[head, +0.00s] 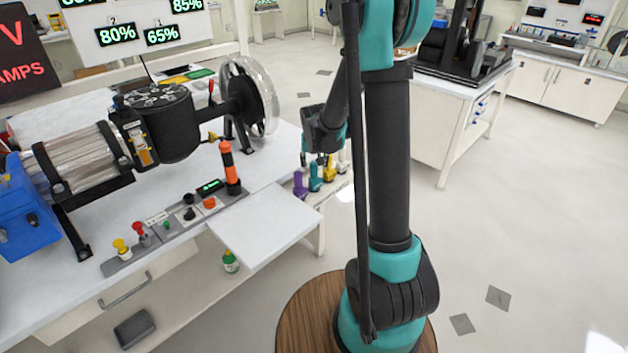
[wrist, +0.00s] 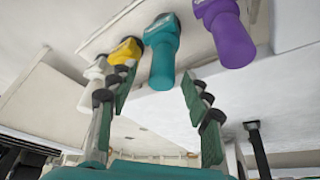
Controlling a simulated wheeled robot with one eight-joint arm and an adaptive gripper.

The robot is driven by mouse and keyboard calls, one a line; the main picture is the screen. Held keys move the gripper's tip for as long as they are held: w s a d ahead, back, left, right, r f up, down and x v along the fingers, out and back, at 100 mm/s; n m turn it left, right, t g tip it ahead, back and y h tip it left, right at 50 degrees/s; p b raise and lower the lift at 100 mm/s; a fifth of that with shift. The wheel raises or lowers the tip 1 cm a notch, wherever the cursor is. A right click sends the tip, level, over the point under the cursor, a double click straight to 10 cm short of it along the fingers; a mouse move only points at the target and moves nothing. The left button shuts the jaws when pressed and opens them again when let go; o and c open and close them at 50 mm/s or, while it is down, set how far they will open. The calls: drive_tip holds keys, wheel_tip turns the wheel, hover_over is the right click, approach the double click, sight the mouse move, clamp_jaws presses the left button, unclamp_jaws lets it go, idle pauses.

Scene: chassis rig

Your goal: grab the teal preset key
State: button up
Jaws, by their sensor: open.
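The teal preset key (head: 316,177) stands in a row of coloured keys at the right end of the bench in the head view. In the wrist view the teal key (wrist: 163,58) shows as a rounded teal handle with a dark end at its base. My gripper (wrist: 158,84) is open, with its dark green finger pads on either side of the teal handle in that picture. No contact is visible, and I cannot tell the exact depth between pads and handle. In the head view my gripper hangs close above the row, and my arm partly blocks that area.
A purple key (wrist: 230,38) stands on one side of the teal key. A yellow key (wrist: 126,50) and a white key (wrist: 97,70) stand on the other, the yellow one close to a finger. An orange-black post (head: 229,166) and machine stand left on the bench.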

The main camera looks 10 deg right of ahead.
sight(314, 177)
drive_tip(key=shift+x, duration=2.55)
drive_tip(key=shift+a, duration=0.1)
clamp_jaws()
